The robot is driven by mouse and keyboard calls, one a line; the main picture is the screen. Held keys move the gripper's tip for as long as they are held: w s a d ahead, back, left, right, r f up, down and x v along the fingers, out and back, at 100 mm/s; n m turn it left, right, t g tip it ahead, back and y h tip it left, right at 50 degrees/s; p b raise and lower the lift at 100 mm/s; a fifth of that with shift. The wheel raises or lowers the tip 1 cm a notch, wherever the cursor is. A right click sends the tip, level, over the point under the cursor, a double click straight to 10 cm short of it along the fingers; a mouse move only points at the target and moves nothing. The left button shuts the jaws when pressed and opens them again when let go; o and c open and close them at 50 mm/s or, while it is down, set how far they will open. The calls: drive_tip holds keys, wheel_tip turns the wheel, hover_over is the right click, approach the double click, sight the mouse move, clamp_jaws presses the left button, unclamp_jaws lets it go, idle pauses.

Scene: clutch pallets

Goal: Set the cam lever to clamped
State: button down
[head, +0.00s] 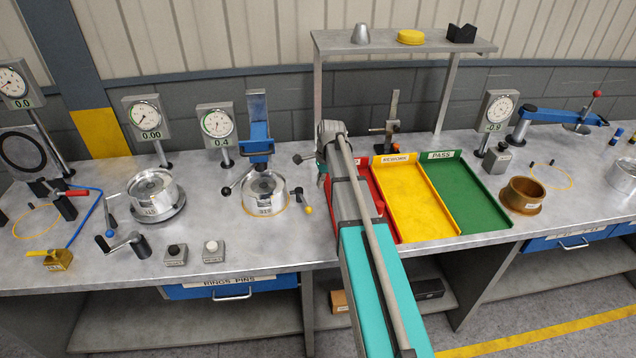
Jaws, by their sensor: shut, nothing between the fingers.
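I cannot tell for certain which handle is the cam lever. A short lever with a yellow grip (308,209) stands just right of the metal drum (265,197) under the blue fixture (259,139). A black-knobbed handle (298,159) shows right of that fixture, close to my wrist. A red-handled lever (78,192) sits on a black clamp at the far left. My arm reaches over the bench, with its wrist right of the blue fixture. The fingers of my gripper are hidden, and contact with any lever cannot be seen.
Red (386,225), yellow (408,200) and green trays (466,197) lie right of and partly behind my arm. A shelf (400,41) stands behind them. A second metal drum (154,190) and a black crank (124,243) stand left.

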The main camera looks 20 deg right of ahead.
drive_tip(key=shift+d+r+p, duration=0.2)
drive_tip(key=shift+r+p, duration=0.7)
drive_tip(key=shift+r, duration=0.2)
drive_tip(key=shift+d+r+p, duration=0.15)
drive_tip(key=shift+r+p, duration=0.75)
drive_tip(key=shift+r, duration=0.15)
drive_tip(key=s+a+f+n+h+b, duration=0.1)
drive_tip(key=s+a+f+n+b, duration=0.1)
drive_tip(key=s+a+n, duration=0.5)
drive_tip(key=s+a+f+n+h+b, duration=0.1)
drive_tip(key=s+a+f+n+b, duration=0.2)
drive_tip(key=s+a+n, duration=0.5)
drive_tip(key=s+n, duration=0.3)
drive_tip(key=s, duration=0.3)
drive_tip(key=shift+s+a+f+n, duration=0.2)
drive_tip(key=shift+s+f+n, duration=0.1)
drive_tip(key=shift+s, duration=0.1)
